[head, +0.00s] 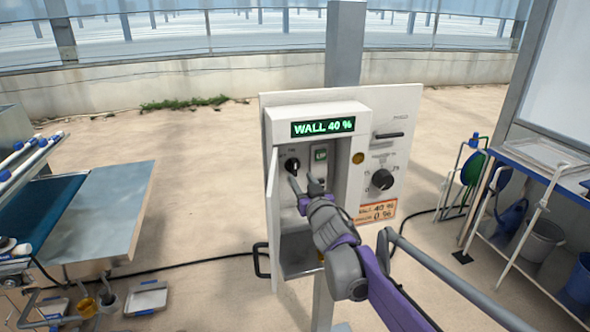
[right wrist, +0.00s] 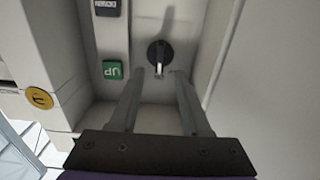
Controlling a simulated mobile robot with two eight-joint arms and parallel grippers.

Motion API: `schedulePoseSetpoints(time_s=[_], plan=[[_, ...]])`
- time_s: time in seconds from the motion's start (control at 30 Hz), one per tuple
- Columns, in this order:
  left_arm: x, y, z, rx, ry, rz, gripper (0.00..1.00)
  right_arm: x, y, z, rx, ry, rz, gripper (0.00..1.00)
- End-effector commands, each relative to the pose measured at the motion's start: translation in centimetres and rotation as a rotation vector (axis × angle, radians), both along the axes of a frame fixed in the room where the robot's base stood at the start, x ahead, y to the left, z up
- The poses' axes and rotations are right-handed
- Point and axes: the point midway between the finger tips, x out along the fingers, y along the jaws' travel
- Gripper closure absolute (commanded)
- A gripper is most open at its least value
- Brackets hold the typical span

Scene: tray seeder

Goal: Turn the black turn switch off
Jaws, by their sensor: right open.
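The black turn switch (head: 293,165) is on the back wall inside the open control box, left of the green button. In the right wrist view the same switch (right wrist: 158,54) is a round black knob with a pale-tipped handle. My right gripper (head: 304,180) reaches into the box just below the switch. In the right wrist view its two fingers (right wrist: 156,88) are open and apart, pointing at the knob, with nothing between them. I cannot tell whether a fingertip touches it. My left gripper is not in view.
A green UP button (right wrist: 112,70) is beside the switch. A larger black dial (head: 382,180) sits on the panel outside, right of the box.

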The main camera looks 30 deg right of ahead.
Motion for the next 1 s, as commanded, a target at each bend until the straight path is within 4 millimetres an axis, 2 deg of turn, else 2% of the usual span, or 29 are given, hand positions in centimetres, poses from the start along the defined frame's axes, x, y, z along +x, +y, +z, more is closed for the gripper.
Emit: schedulePoseSetpoints(time_s=[0.1,0.3,0.47,0.73,1.0], plan=[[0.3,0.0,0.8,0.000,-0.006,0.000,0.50,2.2,-0.5,0.3,0.000,-0.001,0.000,0.53],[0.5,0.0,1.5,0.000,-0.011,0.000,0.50,4.6,-1.1,0.2,0.000,0.000,0.000,0.53],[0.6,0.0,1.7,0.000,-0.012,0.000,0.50,5.3,-1.3,0.0,0.000,0.000,0.000,0.53],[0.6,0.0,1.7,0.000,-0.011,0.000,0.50,5.4,-1.3,0.0,-0.001,0.001,-0.001,0.53],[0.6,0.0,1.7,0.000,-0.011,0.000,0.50,5.4,-1.3,0.0,-0.001,0.001,-0.001,1.00]])
